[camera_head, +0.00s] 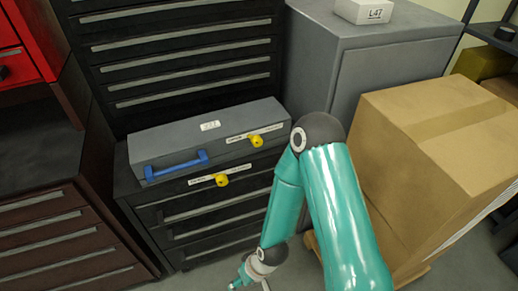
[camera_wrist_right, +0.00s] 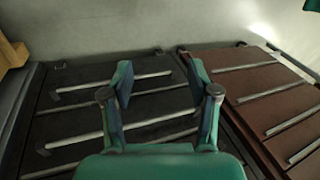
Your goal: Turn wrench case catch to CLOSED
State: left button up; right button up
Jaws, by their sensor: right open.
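A grey case (camera_head: 205,125) with a blue handle (camera_head: 176,165) lies on top of a black drawer cabinet in the head view. A yellow catch knob (camera_head: 256,141) sits on a white label strip on the case's front. A second yellow knob (camera_head: 221,180) sits on another strip lower down, near the cabinet's top edge. The strip lettering is too small to read. My right gripper (camera_wrist_right: 160,85) is open and empty in the right wrist view, facing drawer fronts. In the head view it is partly cut off at the bottom, below the case. My left gripper is out of view.
The black drawer cabinet (camera_head: 210,215) stands under the case. Brown drawers (camera_head: 65,235) are at left, a red cabinet (camera_head: 22,45) at upper left. A grey cabinet (camera_head: 385,60) and a large cardboard box (camera_head: 440,150) stand at right, close to my arm.

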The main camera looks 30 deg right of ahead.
jog(key=w+d+r+n+t+h+b, duration=0.1)
jog(key=w+d+r+n+t+b, duration=0.15)
jog(key=w+d+t+b, duration=0.5)
jog(key=n+t+h+b, duration=0.65)
jog(key=t+b, duration=0.25)
jog(key=b, duration=1)
send_near(258, 144)
jog(key=shift+n+g, duration=0.25)
jog(key=shift+n, duration=0.15)
jog(key=b+x, duration=0.1)
jog(key=x, duration=0.3)
jog(key=b+x, duration=0.1)
jog(key=x, duration=0.4)
jog(key=shift+r, duration=0.2)
jog(key=shift+c, duration=0.4)
grip_shut()
